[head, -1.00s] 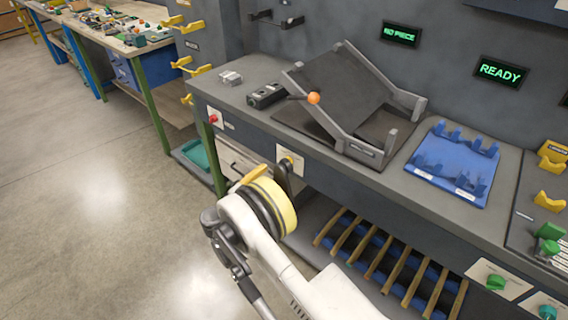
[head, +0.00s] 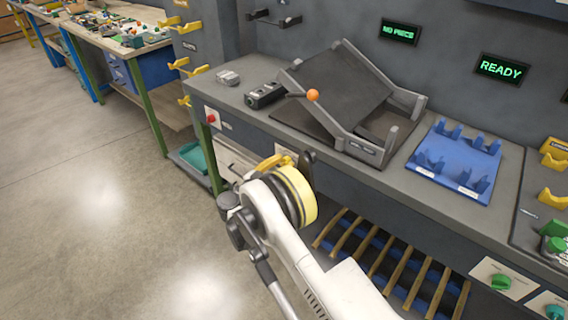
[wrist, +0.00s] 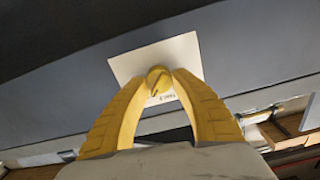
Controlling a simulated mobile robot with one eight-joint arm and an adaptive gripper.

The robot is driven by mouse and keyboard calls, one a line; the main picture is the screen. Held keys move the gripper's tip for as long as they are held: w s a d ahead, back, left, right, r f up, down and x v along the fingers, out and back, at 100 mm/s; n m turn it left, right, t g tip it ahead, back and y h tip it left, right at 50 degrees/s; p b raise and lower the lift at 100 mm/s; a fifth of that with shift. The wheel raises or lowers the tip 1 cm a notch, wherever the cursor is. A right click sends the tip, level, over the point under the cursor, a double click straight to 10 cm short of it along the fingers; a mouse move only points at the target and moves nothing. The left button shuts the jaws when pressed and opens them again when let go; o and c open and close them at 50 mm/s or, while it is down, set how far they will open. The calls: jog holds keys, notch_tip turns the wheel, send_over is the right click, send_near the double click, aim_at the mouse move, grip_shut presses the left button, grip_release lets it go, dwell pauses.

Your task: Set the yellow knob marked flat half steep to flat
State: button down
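The yellow knob (wrist: 158,79) sits on a white plate (wrist: 184,52) on the front of the grey bench. It has a dark pointer line, and small lettering shows below it, too small to read fully. My gripper (wrist: 160,76) is at the knob, one yellow finger on each side, with the tips apart. The tips appear to meet the knob's edges, but I cannot tell whether they press on it. In the head view my gripper (head: 277,161) covers the knob, and only part of the white plate (head: 285,152) shows.
Above on the bench stand a grey tilted cradle (head: 345,95), a lever with an orange ball (head: 313,95) and a blue fixture (head: 455,165). A red button (head: 211,118) is left of the plate. A slatted rack (head: 395,275) lies below. Floor at left is clear.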

dwell(0.4)
jog(key=n, duration=0.4)
jog(key=shift+w+n, duration=0.1)
jog(key=shift+n, duration=0.3)
jog(key=n, duration=0.4)
jog(key=shift+a+n, duration=0.1)
jog(key=shift+n, duration=0.2)
jog(key=n, duration=0.4)
jog(key=shift+w+f+n, duration=0.1)
jog(key=shift+n, duration=2.2)
jog(key=c, duration=1)
grip_release()
jog(key=shift+c, duration=0.2)
